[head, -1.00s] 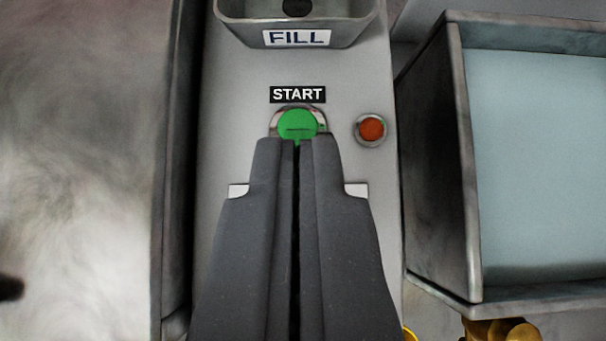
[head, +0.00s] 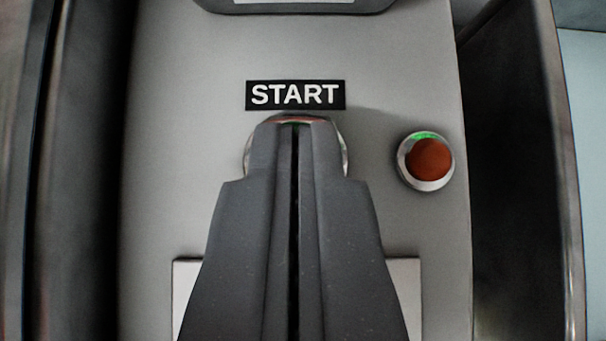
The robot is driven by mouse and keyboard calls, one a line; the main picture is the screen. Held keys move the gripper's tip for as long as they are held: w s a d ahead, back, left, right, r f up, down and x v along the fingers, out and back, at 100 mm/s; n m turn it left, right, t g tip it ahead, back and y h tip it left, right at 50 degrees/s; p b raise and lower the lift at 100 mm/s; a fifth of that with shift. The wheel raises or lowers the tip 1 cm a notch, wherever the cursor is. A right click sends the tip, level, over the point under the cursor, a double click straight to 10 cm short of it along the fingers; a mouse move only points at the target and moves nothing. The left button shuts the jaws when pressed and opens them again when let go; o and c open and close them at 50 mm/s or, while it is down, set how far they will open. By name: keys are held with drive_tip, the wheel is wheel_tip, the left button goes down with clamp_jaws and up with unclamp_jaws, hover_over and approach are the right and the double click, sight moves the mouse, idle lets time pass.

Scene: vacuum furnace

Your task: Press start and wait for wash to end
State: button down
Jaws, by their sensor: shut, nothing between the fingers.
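The start button sits under the black START label (head: 295,95) on a grey panel (head: 190,130). My gripper (head: 295,125) is shut and empty, its tips over the button and covering nearly all of it. I cannot tell how far the button is pressed in. A small round red-brown lamp or button (head: 430,160) in a metal ring is to the right, with a green glint along its upper rim.
The lower edge of the fill recess (head: 295,5) shows at the top. A dark metal wall (head: 520,170) stands to the right of the panel, and a dark edge (head: 85,170) runs down its left. A white plate (head: 405,280) is partly hidden behind my gripper.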

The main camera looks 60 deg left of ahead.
drive_tip(key=shift+s+f+b, duration=0.1)
drive_tip(key=shift+f+b, duration=0.8)
drive_tip(key=shift+b, duration=0.2)
drive_tip(key=shift+s+f, duration=0.1)
drive_tip(key=shift+f, duration=0.05)
drive_tip(key=r, duration=0.5)
drive_tip(key=shift+w+d+r, duration=0.1)
drive_tip(key=shift+w, duration=0.25)
drive_tip(key=v, duration=1)
drive_tip(key=shift+s, duration=0.15)
